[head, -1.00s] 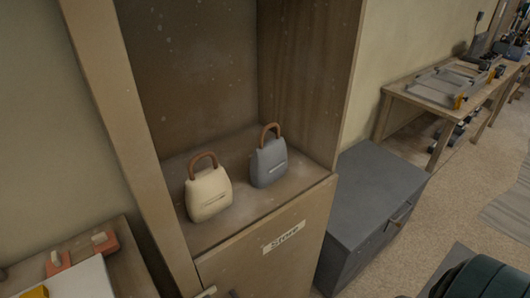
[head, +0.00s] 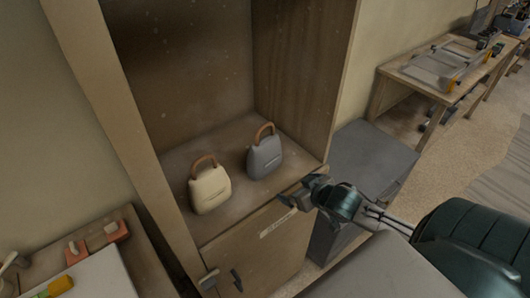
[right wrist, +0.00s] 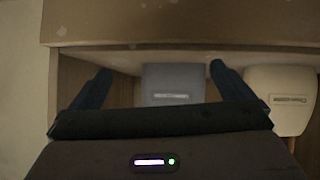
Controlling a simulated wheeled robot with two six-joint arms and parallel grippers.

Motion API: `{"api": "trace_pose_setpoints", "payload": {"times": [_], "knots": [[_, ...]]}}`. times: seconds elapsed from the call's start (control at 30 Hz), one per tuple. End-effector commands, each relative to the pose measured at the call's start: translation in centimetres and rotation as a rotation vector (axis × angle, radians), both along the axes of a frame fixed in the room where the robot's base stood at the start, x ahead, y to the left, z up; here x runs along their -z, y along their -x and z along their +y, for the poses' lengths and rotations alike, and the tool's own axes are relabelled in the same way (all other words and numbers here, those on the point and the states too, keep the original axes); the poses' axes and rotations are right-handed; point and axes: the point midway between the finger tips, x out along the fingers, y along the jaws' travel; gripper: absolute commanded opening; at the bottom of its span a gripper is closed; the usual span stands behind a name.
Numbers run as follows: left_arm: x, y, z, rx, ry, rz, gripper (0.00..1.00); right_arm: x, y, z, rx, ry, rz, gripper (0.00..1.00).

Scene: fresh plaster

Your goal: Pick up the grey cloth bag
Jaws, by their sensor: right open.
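The grey cloth bag (head: 265,157) stands upright on the cabinet shelf, its brown loop handle on top, in the head view. A cream bag (head: 210,190) with a similar handle stands to its left, a small gap apart. My right gripper (head: 302,190) is at the shelf's front edge, to the right of and in front of the grey bag, not touching it. In the right wrist view, the open jaws (right wrist: 160,72) have the grey bag (right wrist: 172,84) beyond and between them, with the cream bag (right wrist: 280,95) outside at right. My left gripper is not in view.
The wooden cabinet (head: 90,65) has side walls around the shelf and a labelled front panel (head: 262,250) below. A grey chest (head: 370,155) stands to its right. A bench with orange items (head: 115,230) is at lower left. Small dark objects (head: 236,280) show at the panel's lower left.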

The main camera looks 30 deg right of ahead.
Motion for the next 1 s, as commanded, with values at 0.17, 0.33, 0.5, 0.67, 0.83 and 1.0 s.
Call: {"api": "trace_pose_setpoints", "payload": {"times": [0.17,0.33,0.5,0.67,0.83,1.0], "knots": [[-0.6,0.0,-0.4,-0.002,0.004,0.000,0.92,-5.8,-2.9,-0.5,-0.080,-0.041,-0.129,1.00],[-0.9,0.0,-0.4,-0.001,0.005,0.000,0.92,-10.0,-4.6,0.0,-0.151,-0.096,-0.209,1.00],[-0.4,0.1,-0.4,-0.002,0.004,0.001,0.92,-11.1,-5.3,0.3,-0.177,-0.123,-0.234,1.00],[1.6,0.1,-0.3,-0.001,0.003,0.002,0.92,-10.3,-6.7,0.5,-0.172,-0.127,-0.241,1.00],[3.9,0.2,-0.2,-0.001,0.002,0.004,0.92,-9.6,-8.2,0.8,-0.177,-0.127,-0.240,1.00],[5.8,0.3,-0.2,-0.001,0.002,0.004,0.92,-9.1,-9.5,1.0,-0.175,-0.125,-0.238,1.00]]}}
